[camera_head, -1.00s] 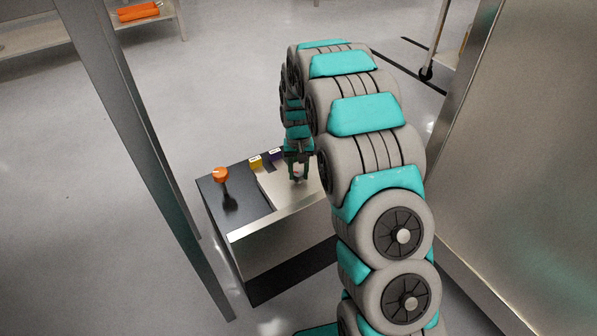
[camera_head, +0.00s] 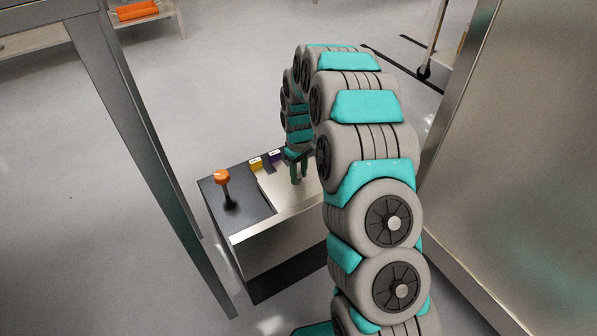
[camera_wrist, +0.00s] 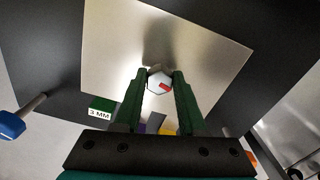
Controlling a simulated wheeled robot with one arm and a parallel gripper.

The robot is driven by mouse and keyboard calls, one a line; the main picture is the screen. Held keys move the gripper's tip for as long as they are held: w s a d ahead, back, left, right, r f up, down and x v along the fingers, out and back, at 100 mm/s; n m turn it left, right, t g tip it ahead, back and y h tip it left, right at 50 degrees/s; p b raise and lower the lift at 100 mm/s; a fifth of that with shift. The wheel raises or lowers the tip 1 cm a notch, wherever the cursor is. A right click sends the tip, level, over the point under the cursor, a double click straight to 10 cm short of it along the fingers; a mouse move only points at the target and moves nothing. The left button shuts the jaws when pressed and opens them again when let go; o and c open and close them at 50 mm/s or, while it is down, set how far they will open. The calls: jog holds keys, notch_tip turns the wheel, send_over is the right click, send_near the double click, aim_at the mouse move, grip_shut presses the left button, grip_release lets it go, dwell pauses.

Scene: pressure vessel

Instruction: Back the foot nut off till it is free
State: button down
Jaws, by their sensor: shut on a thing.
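The foot nut (camera_wrist: 157,82) is a small pale hexagonal piece with a red mark on its face, above a bright metal plate (camera_wrist: 112,60) in the wrist view. My gripper (camera_wrist: 160,74) has its two dark green fingers closed on opposite sides of the nut. In the head view my gripper (camera_head: 298,181) points down at the metal top of a low box (camera_head: 285,232). The nut is hidden there by the fingers. I cannot tell whether the nut still sits on a thread.
An orange-topped knob (camera_head: 222,177) stands on the dark part of the box, left of my gripper. Yellow (camera_head: 255,163) and purple (camera_head: 275,158) labelled blocks lie behind. A green "3 MM" block (camera_wrist: 102,112) and blue knob (camera_wrist: 12,124) show in the wrist view. A metal post (camera_head: 150,150) stands left.

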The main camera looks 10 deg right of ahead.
aim_at(299, 175)
jog(key=shift+n, duration=0.7)
jog(key=shift+c, duration=2.4)
grip_release()
notch_tip(299, 175, up, 8)
jog(key=shift+w+f+p, duration=0.1)
jog(key=shift+p, duration=0.35)
